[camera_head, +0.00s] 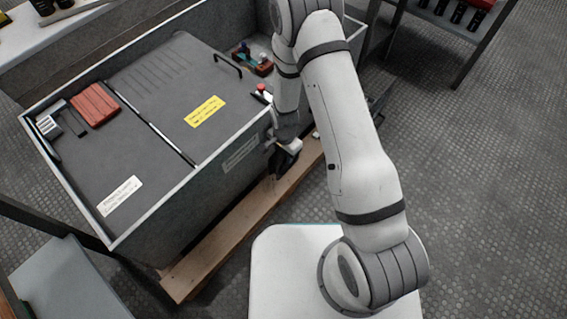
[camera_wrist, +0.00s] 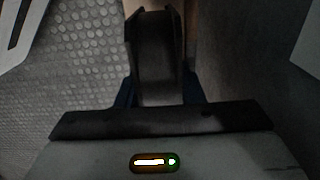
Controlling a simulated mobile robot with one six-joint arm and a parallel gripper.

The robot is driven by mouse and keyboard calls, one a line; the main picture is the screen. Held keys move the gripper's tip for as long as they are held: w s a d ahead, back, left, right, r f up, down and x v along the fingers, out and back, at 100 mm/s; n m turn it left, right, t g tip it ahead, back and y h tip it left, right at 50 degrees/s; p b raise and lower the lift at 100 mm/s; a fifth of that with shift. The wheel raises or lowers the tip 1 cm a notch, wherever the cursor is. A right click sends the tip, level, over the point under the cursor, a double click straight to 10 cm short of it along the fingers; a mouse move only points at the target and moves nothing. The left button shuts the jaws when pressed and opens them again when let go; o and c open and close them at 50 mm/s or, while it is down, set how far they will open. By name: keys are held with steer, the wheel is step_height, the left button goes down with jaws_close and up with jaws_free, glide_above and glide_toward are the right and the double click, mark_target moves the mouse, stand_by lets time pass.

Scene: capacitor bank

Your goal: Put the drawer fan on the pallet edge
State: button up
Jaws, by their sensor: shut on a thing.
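My gripper (camera_head: 283,158) is beside the near side wall of the grey cabinet, just above the wooden pallet edge (camera_head: 222,232). It is shut on a dark grey, boxy thing, which I take to be the drawer fan (camera_wrist: 158,60). In the wrist view the fan sticks out from between the fingers, with raised sides at its far end. In the head view the fan is mostly hidden or blends with the dark gripper. I cannot tell whether the fan touches the pallet edge.
The grey cabinet (camera_head: 72,205) holds a red block (camera_head: 94,105) on its top and a red-and-blue part (camera_head: 252,60) in a far recess. A dark shelf (camera_head: 445,25) is at upper right. Patterned floor lies open at right.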

steer(key=shift+f+b, duration=0.8)
steer(key=shift+f, duration=1.25)
steer(key=shift+f, duration=0.25)
steer(key=o, duration=1.2)
steer(key=shift+r, duration=0.1)
